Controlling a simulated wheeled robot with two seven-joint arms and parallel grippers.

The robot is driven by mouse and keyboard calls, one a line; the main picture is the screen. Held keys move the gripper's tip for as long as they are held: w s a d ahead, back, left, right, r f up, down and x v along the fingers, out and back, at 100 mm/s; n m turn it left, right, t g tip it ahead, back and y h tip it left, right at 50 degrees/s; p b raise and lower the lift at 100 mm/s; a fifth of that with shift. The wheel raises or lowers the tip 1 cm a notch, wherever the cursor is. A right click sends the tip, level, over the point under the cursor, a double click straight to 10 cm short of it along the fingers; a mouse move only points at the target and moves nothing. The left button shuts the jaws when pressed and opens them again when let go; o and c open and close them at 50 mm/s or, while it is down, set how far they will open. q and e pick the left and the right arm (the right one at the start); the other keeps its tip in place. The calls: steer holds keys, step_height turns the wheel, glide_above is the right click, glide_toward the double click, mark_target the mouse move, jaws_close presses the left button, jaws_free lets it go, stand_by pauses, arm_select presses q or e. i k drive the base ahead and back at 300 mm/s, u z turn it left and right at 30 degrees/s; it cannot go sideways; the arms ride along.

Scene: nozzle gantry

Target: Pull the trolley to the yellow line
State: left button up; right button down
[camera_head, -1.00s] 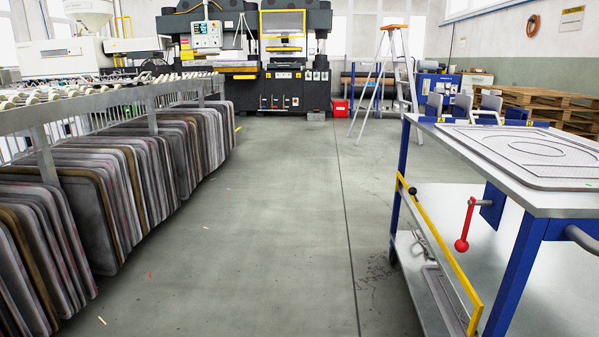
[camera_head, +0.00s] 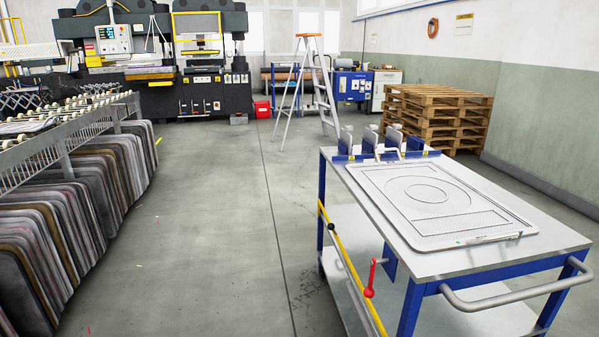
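The trolley (camera_head: 455,262) stands at the right in the head view. It has a grey top, blue legs, a lower shelf and a grey bar handle (camera_head: 515,295) at its near end. A flat grey panel (camera_head: 435,200) lies on its top. A red-knobbed lever (camera_head: 370,280) and a yellow bar (camera_head: 350,265) are on its left side. Neither of my grippers is in view.
A long rack (camera_head: 65,170) of hanging panels runs along the left. A stepladder (camera_head: 308,90), a red box (camera_head: 262,109) and dark machines (camera_head: 200,95) stand at the back. Wooden pallets (camera_head: 435,115) are stacked behind the trolley by the wall. The floor between rack and trolley is clear.

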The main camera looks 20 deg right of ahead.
mark_target(458, 292)
steer(key=z, duration=1.75)
